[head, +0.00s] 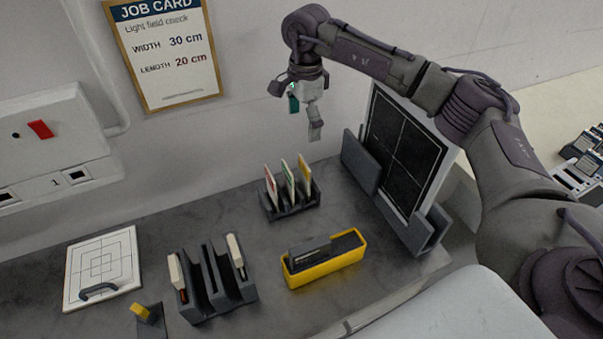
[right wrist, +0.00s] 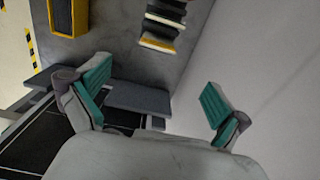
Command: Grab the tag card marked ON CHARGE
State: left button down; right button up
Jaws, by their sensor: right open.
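Three upright tag cards stand side by side in a dark slotted rack (head: 292,207) on the counter: a red-edged card (head: 271,187), a green-edged card (head: 288,178) and a yellow-edged card (head: 304,172). I cannot read their lettering, so I cannot tell which is marked ON CHARGE. My right gripper (head: 305,112) is in the air above and behind the rack, near the wall. In the right wrist view, my right gripper (right wrist: 156,97) has its teal pads wide apart with nothing between them. The cards' rack appears at the top there, with the yellow-edged card (right wrist: 158,44) nearest. My left gripper is out of view.
A black gridded panel (head: 402,150) leans in a holder right of the rack. A yellow tray (head: 325,271) holding a dark block lies in front. A grey stand (head: 217,288) with two handled tools and a white gridded plate (head: 102,267) are left. A job card (head: 163,52) hangs behind.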

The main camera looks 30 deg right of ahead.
aim_at(305, 164)
jog(key=f+p, duration=0.1)
jog(key=f, duration=0.1)
jog(key=f+p, duration=0.1)
jog(key=f, duration=0.2)
jog(key=f+p, duration=0.1)
jog(key=f, duration=0.2)
jog(key=shift+s+d+f, duration=0.1)
jog(key=shift+d+f, duration=0.15)
notch_tip(305, 164, down, 5)
jog(key=p, duration=0.2)
jog(key=shift+a+p, duration=0.1)
jog(key=shift+p, duration=0.2)
jog(key=shift+r, duration=0.1)
jog(key=c, duration=1.1)
